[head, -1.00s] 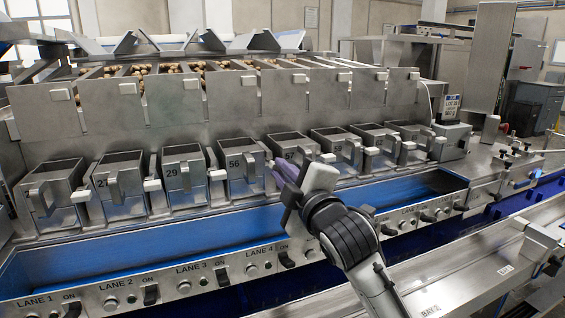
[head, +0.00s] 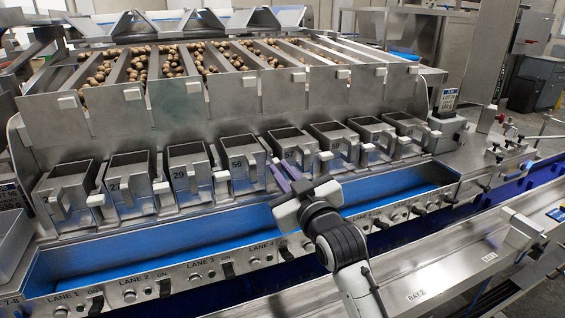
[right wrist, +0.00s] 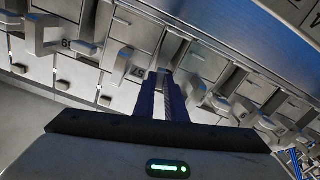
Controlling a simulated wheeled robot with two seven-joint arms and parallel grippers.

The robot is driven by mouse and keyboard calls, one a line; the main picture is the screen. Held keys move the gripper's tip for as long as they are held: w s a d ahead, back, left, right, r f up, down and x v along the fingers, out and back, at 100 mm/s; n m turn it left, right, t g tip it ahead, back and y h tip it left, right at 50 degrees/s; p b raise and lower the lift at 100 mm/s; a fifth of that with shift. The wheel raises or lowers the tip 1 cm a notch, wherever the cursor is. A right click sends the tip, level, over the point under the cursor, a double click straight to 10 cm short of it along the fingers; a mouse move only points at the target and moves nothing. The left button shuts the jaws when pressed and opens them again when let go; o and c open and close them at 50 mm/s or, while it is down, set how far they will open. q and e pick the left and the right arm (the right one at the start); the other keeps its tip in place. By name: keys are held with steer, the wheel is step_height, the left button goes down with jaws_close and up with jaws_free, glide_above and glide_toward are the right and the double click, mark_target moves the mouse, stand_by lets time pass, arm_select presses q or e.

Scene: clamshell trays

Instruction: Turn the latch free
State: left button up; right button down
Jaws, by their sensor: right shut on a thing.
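My right gripper (head: 278,168) reaches in from the lower right to the front of the bucket row, between the bucket marked 56 (head: 238,165) and the one marked 57 (head: 291,148). Its purple fingers are shut on a small latch, which they mostly hide in the head view. In the right wrist view, the gripper (right wrist: 166,82) has its two fingers close together, with a bit of grey metal between their tips. Neighbouring latches with pale tips show beside other buckets, such as the latch (head: 221,176) left of 56. My left gripper is not in view.
Sloped chutes holding round brown items (head: 167,62) stand above the buckets. A blue-lined trough (head: 150,245) runs below them. Its front panel (head: 205,272) carries knobs and switches labelled by lane. A metal rail (head: 455,275) runs along the lower right.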

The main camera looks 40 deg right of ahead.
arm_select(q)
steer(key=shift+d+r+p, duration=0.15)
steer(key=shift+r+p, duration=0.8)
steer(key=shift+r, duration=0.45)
arm_select(e)
steer(key=shift+m, duration=1.5)
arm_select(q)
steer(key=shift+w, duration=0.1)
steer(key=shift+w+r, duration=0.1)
arm_select(e)
steer(key=c, duration=1.8)
jaws_free()
steer(key=shift+r, duration=0.15)
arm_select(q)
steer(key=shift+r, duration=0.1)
arm_select(e)
step_height(320, 180, up, 10)
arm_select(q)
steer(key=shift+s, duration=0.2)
arm_select(e)
steer(key=shift+f, duration=0.2)
